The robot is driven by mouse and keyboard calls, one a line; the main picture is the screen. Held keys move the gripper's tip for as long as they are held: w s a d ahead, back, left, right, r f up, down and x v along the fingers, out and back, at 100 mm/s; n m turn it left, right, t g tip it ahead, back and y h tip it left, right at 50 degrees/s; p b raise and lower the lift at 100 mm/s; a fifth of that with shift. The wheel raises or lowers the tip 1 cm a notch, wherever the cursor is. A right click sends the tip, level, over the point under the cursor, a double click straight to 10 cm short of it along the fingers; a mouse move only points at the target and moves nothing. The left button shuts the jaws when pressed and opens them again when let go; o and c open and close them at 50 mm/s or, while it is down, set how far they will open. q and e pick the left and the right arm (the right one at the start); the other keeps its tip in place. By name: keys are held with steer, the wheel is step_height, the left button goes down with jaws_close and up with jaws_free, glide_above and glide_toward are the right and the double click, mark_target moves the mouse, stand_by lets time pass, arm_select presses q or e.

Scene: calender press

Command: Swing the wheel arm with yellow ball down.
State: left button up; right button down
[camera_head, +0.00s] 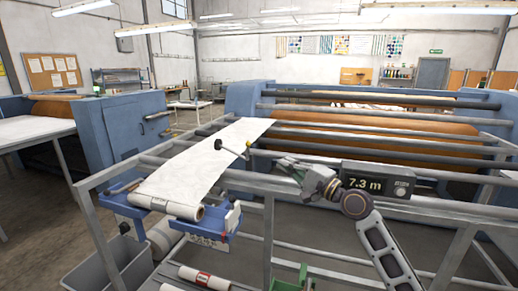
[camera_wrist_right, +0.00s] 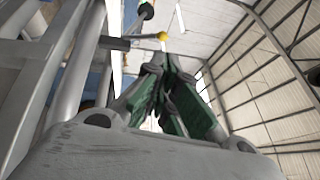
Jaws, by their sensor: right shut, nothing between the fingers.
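The wheel arm is a thin metal rod with a dark knob (camera_head: 218,144) at its left end, over the white fabric strip. A yellow ball (camera_head: 249,144) is at its right side, beside the frame rail. My left gripper is not in view.
A grey rail frame surrounds the spot. A display box (camera_head: 376,182) reading 7.3 m is right of my right gripper. A blue tray (camera_head: 125,208) and a fabric roll (camera_head: 168,204) are at the left, above a grey bin (camera_head: 88,272). The orange-brown calender roller (camera_head: 375,140) lies behind.

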steer(key=p+x, duration=0.2)
steer(key=x, duration=1)
steer(key=shift+w+a, duration=0.25)
steer(key=shift+a, duration=0.05)
steer(key=shift+w+a+r+p, duration=0.15)
steer(key=shift+a+r+p, duration=0.3)
steer(key=shift+p, duration=0.2)
stand_by(0.5)
steer(key=shift+w+a+r+p, duration=0.2)
steer(key=shift+w+a+r, duration=0.05)
steer(key=shift+a, duration=0.45)
steer(key=shift+w+a+r+p, duration=0.2)
steer(key=shift+a+p, duration=0.05)
steer(key=shift+a, duration=0.45)
steer(key=shift+w+a+r+p, duration=0.2)
steer(key=shift+w+a+r, duration=0.05)
steer(key=shift+a, duration=0.45)
